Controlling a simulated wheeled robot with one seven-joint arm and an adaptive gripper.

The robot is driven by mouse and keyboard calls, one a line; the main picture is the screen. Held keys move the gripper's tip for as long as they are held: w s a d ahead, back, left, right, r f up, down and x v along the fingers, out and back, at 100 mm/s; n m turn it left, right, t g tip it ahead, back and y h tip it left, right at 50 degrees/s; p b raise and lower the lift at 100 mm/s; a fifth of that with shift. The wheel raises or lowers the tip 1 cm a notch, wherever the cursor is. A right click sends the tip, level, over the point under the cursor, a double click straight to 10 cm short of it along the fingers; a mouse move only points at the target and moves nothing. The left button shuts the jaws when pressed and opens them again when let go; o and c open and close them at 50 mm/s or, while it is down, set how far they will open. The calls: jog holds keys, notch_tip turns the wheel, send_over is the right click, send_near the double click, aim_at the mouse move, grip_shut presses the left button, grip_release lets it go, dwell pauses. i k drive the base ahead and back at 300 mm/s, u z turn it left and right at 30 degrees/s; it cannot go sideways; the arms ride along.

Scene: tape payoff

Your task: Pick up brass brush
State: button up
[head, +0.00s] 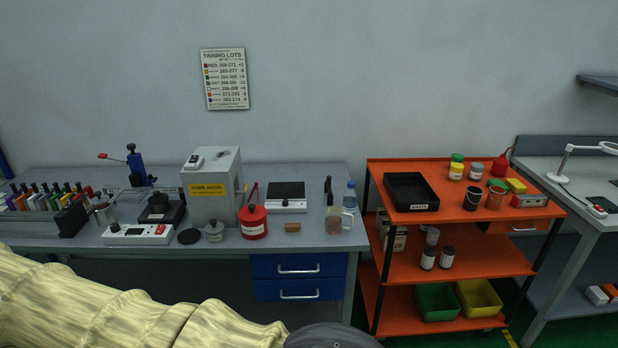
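I cannot pick out the brass brush with certainty in the head view. My arm, in a pale yellow sleeve, crosses the lower left in front of the bench, ending in a dark rounded part at the bottom edge. My gripper's fingers are out of view.
The grey bench (345,240) holds a grey box (212,188), a red can (253,222), a flat scale-like device (287,196), a clear mug (338,222) and a bottle (350,196). An orange cart (450,222) with a black tray (410,191) stands right, beside another bench.

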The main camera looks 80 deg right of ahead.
aim_at(288, 227)
jog(key=z, duration=2.2)
jog(key=i, duration=0.3)
jog(key=u, duration=0.1)
